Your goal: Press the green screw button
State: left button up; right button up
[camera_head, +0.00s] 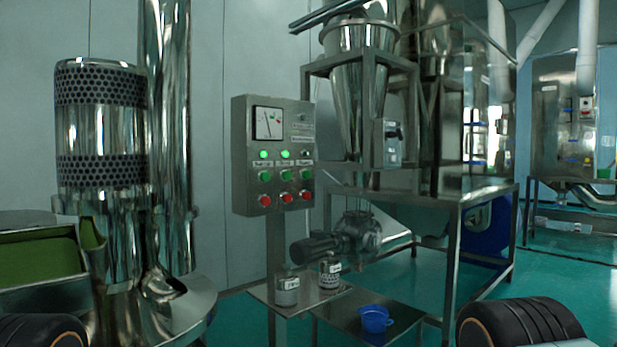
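A grey control box (239,170) stands on a post near the middle of the camera_head view. It has a row of green buttons (264,176), (285,175), (306,174) with a row of red buttons (286,198) below. Two round lamps above (263,154), (285,154) glow green; the right one looks dark. The labels are too small to read, so I cannot tell which green button is the screw one. Neither of my grippers is in view. Only black rounded parts of my arms show at the lower left and lower right corners.
A dial meter (268,123) sits at the box's top. Below stands a low metal table (331,300) with two labelled containers (287,291), (330,273) and a blue cup (375,319). A cylindrical sieve machine (100,130) stands left, a framed hopper (358,95) right.

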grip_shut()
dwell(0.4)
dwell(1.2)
